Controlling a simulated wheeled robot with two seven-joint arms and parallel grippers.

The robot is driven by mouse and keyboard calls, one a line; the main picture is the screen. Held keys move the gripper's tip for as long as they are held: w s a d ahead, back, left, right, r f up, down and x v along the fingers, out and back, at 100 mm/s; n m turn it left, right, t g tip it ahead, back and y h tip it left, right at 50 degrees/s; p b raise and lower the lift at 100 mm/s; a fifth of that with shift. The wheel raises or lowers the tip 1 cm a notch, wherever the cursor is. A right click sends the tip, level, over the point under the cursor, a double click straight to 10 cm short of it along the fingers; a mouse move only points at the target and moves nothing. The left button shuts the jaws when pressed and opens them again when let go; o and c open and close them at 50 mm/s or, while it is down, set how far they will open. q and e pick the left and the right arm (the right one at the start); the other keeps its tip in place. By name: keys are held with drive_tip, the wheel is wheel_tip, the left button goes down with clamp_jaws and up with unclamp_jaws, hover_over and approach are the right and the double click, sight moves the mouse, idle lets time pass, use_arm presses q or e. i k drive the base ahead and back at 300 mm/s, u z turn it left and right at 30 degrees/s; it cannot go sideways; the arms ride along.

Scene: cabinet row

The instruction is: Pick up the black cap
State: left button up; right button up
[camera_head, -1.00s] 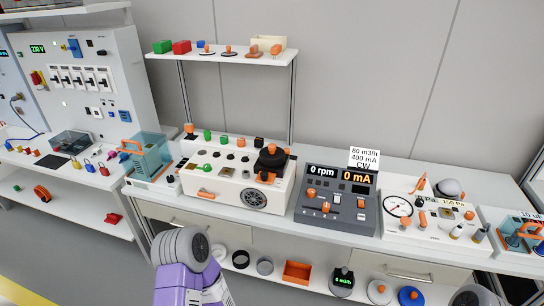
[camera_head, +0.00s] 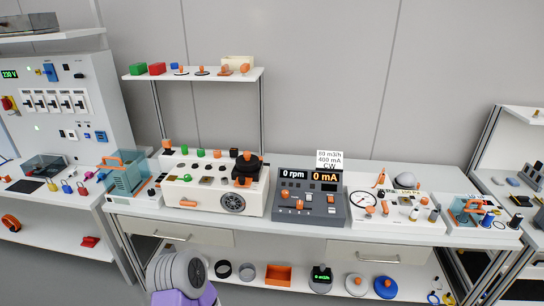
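A small black cap (camera_head: 233,153) appears to stand at the back edge of the cream control box (camera_head: 205,198), right of an orange cap (camera_head: 217,154) and left of a larger black part with an orange piece (camera_head: 246,167). It is too small to make out in detail. Several dark knobs also sit on the box top, so I cannot be sure which is the cap meant. A grey and purple link of my own arm shows at the bottom, but neither gripper is in view.
A grey console (camera_head: 305,206) stands right of the box. A shelf (camera_head: 195,74) with coloured blocks rises behind it. An orange tray (camera_head: 278,275) and dark rings lie on the lower shelf. A clear case (camera_head: 123,175) stands left. Another rack (camera_head: 525,140) stands far right.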

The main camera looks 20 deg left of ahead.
sight(247, 162)
drive_tip(key=z, duration=0.2)
drive_tip(key=i, duration=1.25)
drive_tip(key=u, duration=0.35)
